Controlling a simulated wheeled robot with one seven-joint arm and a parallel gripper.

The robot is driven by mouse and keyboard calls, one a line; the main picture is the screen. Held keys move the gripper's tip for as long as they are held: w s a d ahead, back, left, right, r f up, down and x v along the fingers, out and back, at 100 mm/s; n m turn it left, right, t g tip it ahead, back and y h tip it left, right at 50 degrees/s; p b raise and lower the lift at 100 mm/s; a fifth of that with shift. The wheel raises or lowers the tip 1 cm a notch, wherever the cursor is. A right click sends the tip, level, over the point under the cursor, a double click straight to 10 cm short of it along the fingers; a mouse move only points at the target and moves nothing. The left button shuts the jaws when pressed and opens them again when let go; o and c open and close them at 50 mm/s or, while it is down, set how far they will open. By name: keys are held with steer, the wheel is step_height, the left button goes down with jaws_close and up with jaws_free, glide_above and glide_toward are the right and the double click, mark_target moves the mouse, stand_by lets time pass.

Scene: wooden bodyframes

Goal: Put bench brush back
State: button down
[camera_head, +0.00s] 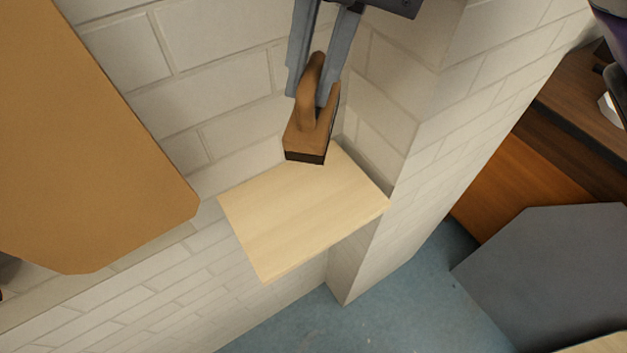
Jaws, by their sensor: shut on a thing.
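The bench brush (301,140) has a brown wooden body with a curved handle and a dark lower edge. My gripper (322,88) reaches down from the top of the view and is shut on the brush, with its grey fingers on either side of the handle. The brush appears over the back edge of a pale wooden shelf (300,215) fixed to the wall. I cannot tell whether the brush touches the shelf or hangs just above it. The visible top of the shelf is bare.
A white brick wall (230,90) stands behind the shelf, and a brick pillar (425,110) juts out at its right. A large tan panel (90,150) is at the left. A brown wooden cabinet (530,165) and a grey block (550,270) are at the right above blue floor (420,310).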

steer(key=d+x, duration=0.1)
steer(key=x, duration=0.5)
steer(key=d+x, duration=0.1)
steer(key=x, duration=0.5)
steer(key=d+p+x, duration=0.1)
steer(key=d+x, duration=0.1)
steer(key=x, duration=0.4)
steer(key=shift+s+a+f, duration=0.15)
steer(key=shift+s+f, duration=0.2)
steer(key=shift+f, duration=0.35)
steer(key=c, duration=1.4)
jaws_free()
steer(key=shift+r, duration=0.1)
steer(key=b+v, duration=0.1)
steer(key=v, duration=1.1)
steer(key=shift+s, duration=0.1)
